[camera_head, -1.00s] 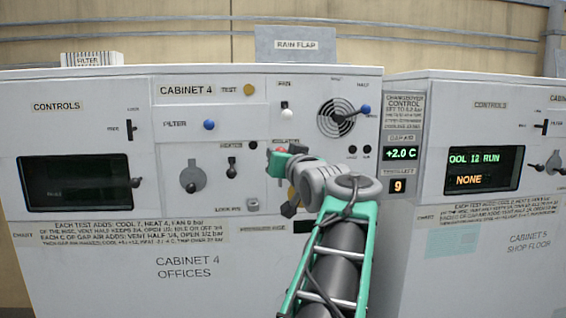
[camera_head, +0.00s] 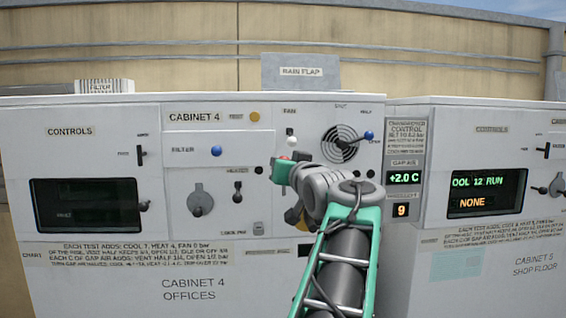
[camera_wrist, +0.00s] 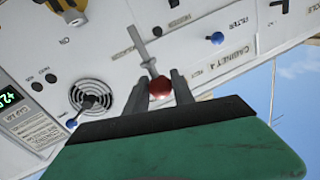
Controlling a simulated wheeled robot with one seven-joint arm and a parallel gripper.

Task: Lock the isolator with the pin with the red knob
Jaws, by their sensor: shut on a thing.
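The pin, a grey rod with a cross-piece (camera_wrist: 141,45) and a red knob (camera_wrist: 160,87), is held between the fingers of my gripper (camera_wrist: 159,85). The rod points away from the fingers toward the panel; I cannot tell whether its tip touches anything. In the head view the red knob (camera_head: 283,158) shows as a small spot at my green gripper (camera_head: 280,171), in front of the Cabinet 4 panel. The isolator (camera_head: 293,216) shows only as a yellow part below my wrist, mostly hidden. A yellow part with a grey knob (camera_wrist: 72,13) at the wrist view's top left appears to be it.
A small lock pin fitting (camera_head: 258,228) is left of my wrist. Cabinet 5 (camera_head: 490,235) stands to the right.

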